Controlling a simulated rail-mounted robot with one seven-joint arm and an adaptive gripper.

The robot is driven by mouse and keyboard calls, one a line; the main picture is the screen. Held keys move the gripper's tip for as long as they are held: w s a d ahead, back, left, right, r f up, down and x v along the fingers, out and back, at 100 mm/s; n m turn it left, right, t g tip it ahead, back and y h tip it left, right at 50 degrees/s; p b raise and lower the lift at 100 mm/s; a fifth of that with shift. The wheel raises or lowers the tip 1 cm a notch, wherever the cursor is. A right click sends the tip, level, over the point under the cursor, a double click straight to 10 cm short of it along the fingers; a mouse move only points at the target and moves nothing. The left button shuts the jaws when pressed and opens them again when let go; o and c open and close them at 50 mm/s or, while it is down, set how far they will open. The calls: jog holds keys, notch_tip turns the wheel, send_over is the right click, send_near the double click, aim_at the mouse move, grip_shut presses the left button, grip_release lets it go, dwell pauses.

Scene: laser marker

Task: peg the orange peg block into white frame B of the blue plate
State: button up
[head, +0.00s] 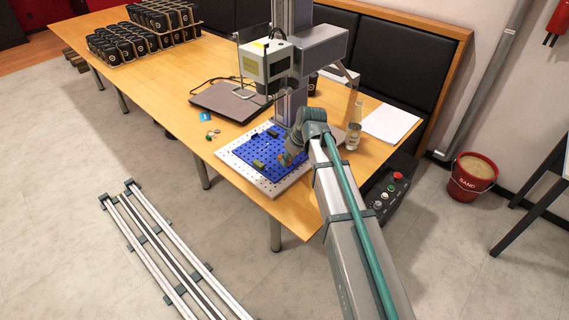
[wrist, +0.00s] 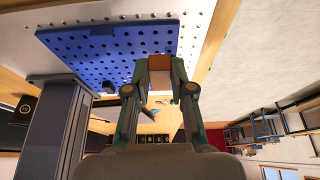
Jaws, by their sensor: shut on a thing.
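The blue plate (head: 243,151), dotted with holes, lies on a pale board on the wooden table in the head view. It fills the upper left of the wrist view (wrist: 70,45). My gripper (wrist: 160,72) is shut on the orange peg block (wrist: 160,62), which shows brownish-orange between the fingertips. In the head view my gripper (head: 287,158) is over the right part of the plate, and the block is barely visible there. I cannot tell whether the block touches the plate. White frame B cannot be made out in either view.
A dark green block (head: 258,164) sits on the plate, and another dark piece (head: 273,133) is farther back. The laser marker's head (head: 265,62) and column stand behind the plate. A glass jar (head: 353,136) and a control box (head: 390,190) are to the right.

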jog(key=p, duration=0.1)
send_over(283, 170)
jog(key=s+d, duration=0.1)
notch_tip(283, 170, down, 6)
jog(key=shift+s+r, duration=0.1)
jog(key=shift+s, duration=0.05)
jog(key=shift+f+p, duration=0.35)
jog(key=shift+p, duration=0.05)
notch_tip(283, 170, down, 2)
jog(key=shift+f+p, duration=0.1)
jog(key=shift+p, duration=0.45)
jog(key=shift+f, duration=0.1)
jog(key=shift+f, duration=0.25)
jog(key=o, duration=0.8)
jog(key=shift+o, duration=0.2)
jog(key=shift+r, duration=0.1)
